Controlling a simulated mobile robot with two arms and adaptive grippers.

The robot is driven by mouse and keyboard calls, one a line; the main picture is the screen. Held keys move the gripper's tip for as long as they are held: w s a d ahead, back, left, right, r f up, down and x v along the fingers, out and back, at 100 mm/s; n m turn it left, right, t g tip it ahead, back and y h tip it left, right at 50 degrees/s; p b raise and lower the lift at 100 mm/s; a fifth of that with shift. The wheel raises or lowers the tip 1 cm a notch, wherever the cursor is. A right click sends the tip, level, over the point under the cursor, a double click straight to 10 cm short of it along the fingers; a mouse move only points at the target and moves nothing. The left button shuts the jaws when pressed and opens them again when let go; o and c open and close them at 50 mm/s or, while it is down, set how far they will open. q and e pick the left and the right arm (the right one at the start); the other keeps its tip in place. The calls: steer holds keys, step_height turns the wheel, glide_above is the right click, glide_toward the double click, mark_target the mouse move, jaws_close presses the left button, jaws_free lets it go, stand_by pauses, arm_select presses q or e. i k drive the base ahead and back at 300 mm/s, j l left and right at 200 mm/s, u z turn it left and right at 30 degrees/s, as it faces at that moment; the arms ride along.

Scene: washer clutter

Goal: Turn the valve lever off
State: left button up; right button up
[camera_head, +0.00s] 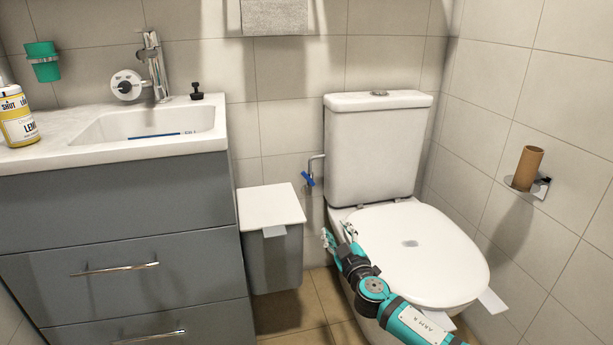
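The blue valve lever (308,180) sits on a small metal pipe on the back wall, just left of the toilet tank. It looks tilted, but its exact setting is too small to tell. My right gripper (337,233) is in front of the toilet's left side, below and a little to the right of the lever in the picture. Its two light fingers are spread apart and point towards the back wall. Nothing shows between them, and they look clear of the lever. My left gripper is not in view.
The toilet (434,255) with its lid down stands beside my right arm. A grey bin (274,258) with a white lid stands left of the lever, against the grey sink cabinet (130,200). Some tiled floor (290,315) is clear in front of the bin.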

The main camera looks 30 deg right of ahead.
mark_target(304, 174)
steer(key=i+l, duration=0.15)
steer(key=i, duration=0.2)
steer(key=i+l, duration=0.15)
steer(key=i, duration=0.25)
steer(key=i+l, duration=0.15)
steer(key=i, duration=0.2)
steer(key=u, duration=0.05)
